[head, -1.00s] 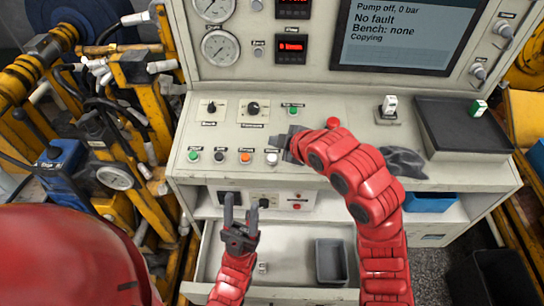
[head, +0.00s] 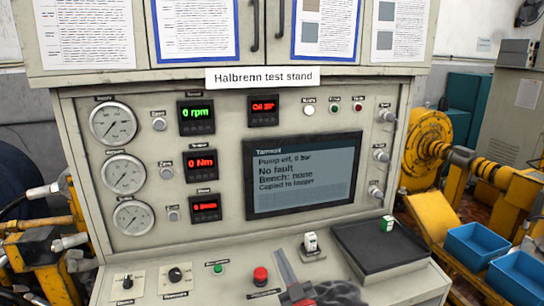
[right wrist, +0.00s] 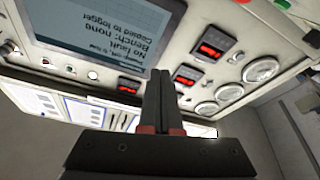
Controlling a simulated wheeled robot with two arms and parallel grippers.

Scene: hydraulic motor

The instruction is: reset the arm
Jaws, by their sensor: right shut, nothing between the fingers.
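In the right wrist view the shut fingers (right wrist: 163,100) point at the stand's front, which appears upside down. The screen (head: 303,174) reads "Pump off, 0 bar", "No fault", "Bench: none", "Copied to logger". My left gripper is out of view. Most of my right arm is below the head view's edge.
The panel carries a red button (head: 260,276), a white switch (head: 311,243), knobs and a dark tray (head: 380,258) with a small green-and-white piece (head: 387,223). Blue bins (head: 478,244) stand at right.

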